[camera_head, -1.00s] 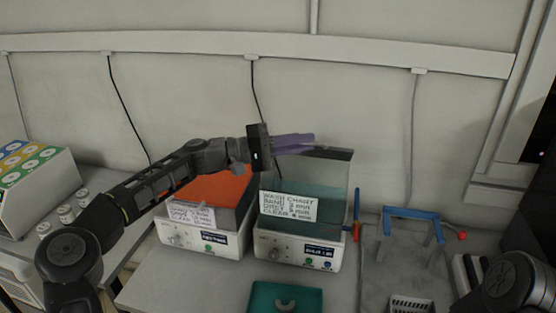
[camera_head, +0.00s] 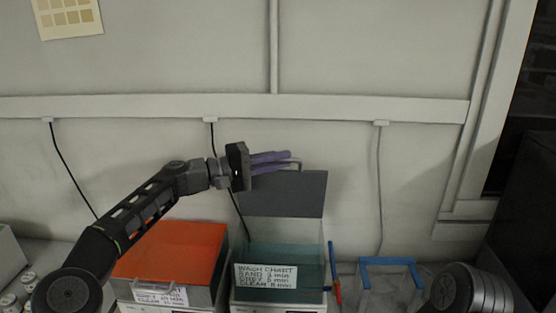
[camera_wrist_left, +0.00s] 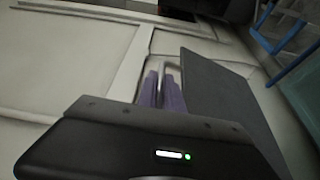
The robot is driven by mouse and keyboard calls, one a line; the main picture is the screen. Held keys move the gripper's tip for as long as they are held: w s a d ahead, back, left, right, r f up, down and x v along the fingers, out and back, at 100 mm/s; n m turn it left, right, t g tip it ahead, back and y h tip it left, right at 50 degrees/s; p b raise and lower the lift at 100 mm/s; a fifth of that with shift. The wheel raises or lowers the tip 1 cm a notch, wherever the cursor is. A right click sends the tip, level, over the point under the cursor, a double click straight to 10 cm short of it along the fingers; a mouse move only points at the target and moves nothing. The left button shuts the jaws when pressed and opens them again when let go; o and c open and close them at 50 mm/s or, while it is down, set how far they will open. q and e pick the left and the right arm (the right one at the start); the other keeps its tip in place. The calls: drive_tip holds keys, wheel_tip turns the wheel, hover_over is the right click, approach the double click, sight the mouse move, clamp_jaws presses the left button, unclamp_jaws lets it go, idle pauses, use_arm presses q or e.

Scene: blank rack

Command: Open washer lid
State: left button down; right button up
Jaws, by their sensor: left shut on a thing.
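The washer (camera_head: 310,255) with the clear teal tank and "WASH CHART" label stands in the lower middle of the head view. Its dark grey lid (camera_head: 290,195) is swung up, steeply tilted above the tank's back edge, and its underside or face shows. My left gripper (camera_head: 286,162) has purple fingers shut around the pale lid handle (camera_head: 297,163) at the lid's top edge. In the left wrist view the fingers (camera_wrist_left: 161,92) close on the handle (camera_wrist_left: 170,66) beside the dark lid panel (camera_wrist_left: 225,95). My right gripper is out of view.
An orange-topped unit (camera_head: 175,250) stands just left of the washer. A blue-topped frame (camera_head: 388,262) and a thin red-and-blue tool (camera_head: 335,275) are to the right. The wall with a white rail (camera_head: 330,109) is close behind the lid.

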use_arm(q)
drive_tip(key=c, duration=1.8)
unclamp_jaws()
drive_tip(key=shift+o, duration=0.2)
drive_tip(key=shift+a, duration=0.1)
drive_tip(key=shift+a+f+b, duration=0.1)
drive_tip(key=shift+a+b, duration=0.15)
drive_tip(key=shift+b, duration=0.05)
drive_tip(key=b+v, duration=0.2)
drive_tip(key=v, duration=0.5)
drive_tip(key=shift+b, duration=0.4)
drive_tip(key=shift+s, duration=0.15)
